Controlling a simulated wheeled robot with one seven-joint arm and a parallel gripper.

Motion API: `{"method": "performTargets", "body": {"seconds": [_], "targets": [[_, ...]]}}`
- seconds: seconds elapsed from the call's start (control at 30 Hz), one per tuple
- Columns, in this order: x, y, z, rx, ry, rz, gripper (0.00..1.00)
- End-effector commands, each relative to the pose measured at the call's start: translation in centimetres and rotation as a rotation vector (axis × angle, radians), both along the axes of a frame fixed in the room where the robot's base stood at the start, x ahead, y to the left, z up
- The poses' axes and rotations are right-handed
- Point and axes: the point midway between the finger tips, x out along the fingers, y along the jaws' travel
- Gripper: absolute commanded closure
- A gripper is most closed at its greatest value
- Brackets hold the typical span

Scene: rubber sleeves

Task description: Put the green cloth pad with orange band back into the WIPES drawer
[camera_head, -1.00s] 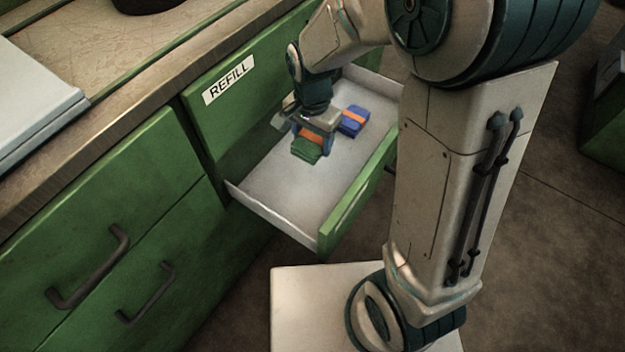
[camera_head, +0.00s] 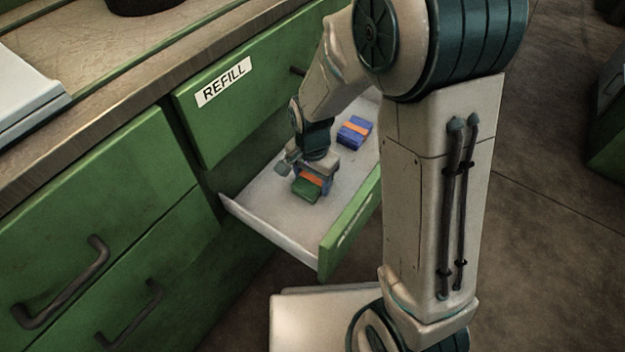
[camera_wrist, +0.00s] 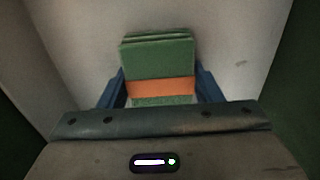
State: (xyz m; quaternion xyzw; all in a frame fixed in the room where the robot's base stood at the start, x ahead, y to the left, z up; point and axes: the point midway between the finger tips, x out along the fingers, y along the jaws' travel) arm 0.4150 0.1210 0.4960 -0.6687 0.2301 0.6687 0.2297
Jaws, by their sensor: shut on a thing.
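The green cloth pad with an orange band (camera_head: 304,190) is in my gripper (camera_head: 313,175), inside the open lower drawer (camera_head: 262,194). In the wrist view the folded green pad (camera_wrist: 158,55) sits between the two blue fingers, which are shut on its sides near the orange band. The pad is over the white drawer floor, towards the drawer's near-left part. I cannot tell whether it touches the floor. A label (camera_head: 357,222) on the drawer's green front is too small to read.
A blue pad with an orange band (camera_head: 355,131) lies farther back in the same drawer, apart from the held pad. The shut drawer marked REFILL (camera_head: 224,82) is above. Drawer walls surround the gripper. Bare drawer floor lies around the held pad.

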Motion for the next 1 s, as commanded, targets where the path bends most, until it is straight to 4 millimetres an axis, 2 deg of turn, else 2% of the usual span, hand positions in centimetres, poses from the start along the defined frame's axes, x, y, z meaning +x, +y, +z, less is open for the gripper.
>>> {"method": "performTargets", "body": {"seconds": [0.23,0.27,0.3,0.33,0.67,0.77,1.0], "targets": [[0.0,0.0,-0.4,0.000,0.000,0.000,0.63],[0.0,0.0,-0.2,0.000,0.000,0.000,0.33],[0.0,0.0,-0.2,0.000,0.000,0.000,0.22],[0.0,0.0,-0.2,0.000,0.000,0.000,0.20],[0.0,0.0,0.2,0.000,-0.001,0.000,0.20],[0.1,0.0,1.5,0.002,-0.004,0.000,0.20],[0.1,0.0,6.8,0.001,-0.005,0.000,0.20]]}}
